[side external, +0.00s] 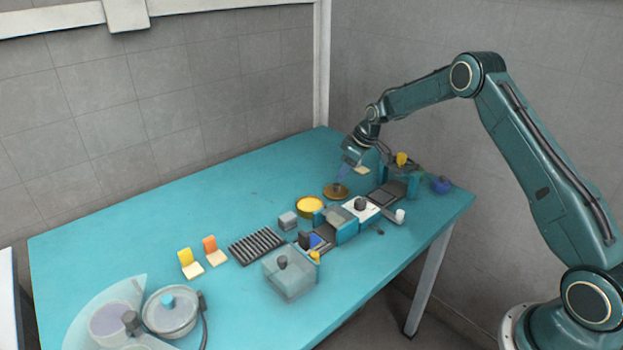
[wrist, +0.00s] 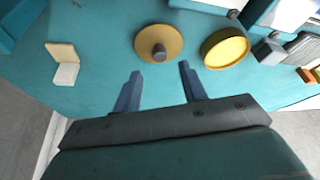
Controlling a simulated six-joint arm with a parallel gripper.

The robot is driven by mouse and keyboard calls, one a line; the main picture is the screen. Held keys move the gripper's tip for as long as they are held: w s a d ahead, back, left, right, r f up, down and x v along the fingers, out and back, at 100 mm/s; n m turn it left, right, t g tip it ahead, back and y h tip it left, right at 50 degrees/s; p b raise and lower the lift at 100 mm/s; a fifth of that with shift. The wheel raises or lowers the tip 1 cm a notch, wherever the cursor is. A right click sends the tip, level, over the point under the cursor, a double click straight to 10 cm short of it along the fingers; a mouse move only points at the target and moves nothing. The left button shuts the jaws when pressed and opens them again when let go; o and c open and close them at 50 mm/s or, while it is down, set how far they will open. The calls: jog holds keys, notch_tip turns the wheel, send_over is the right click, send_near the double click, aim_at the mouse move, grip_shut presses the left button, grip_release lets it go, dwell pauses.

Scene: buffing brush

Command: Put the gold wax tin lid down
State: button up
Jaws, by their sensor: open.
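The gold wax tin lid (side external: 336,191) is a flat brownish-gold disc with a dark knob, lying on the teal table. In the wrist view the lid (wrist: 159,44) lies knob up, just beyond my fingertips. The open wax tin (side external: 310,207), round with yellow wax inside, stands beside it; it also shows in the wrist view (wrist: 226,49), right of the lid and apart from it. My gripper (side external: 341,178) is just above and behind the lid. In the wrist view its two fingers (wrist: 160,70) are spread wide with nothing between them.
Teal and grey machine blocks (side external: 361,207) stand right of the tin, with a small grey block (side external: 288,221) to its left. A black ribbed rack (side external: 256,246) and a clear box (side external: 290,274) are nearer the front. The table's back left (side external: 200,205) is clear.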

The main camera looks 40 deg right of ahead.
jog(key=v, duration=0.6)
jog(key=shift+s+r, duration=0.2)
jog(key=shift+r, duration=0.05)
jog(key=shift+d, duration=0.1)
jog(key=s+a+r+m+h, duration=0.1)
jog(key=s+a+r, duration=0.5)
jog(key=s+r, duration=0.35)
jog(key=s+a+r+m, duration=0.1)
jog(key=s+a+r, duration=0.5)
jog(key=s+r, duration=0.3)
jog(key=s+a+m, duration=0.1)
jog(key=s+a, duration=0.1)
jog(key=s, duration=0.9)
jog(key=s+a+m+t, duration=0.1)
jog(key=s+a, duration=0.2)
jog(key=s, duration=0.8)
jog(key=shift+s+m+t+h, duration=0.3)
jog(key=shift+s, duration=0.1)
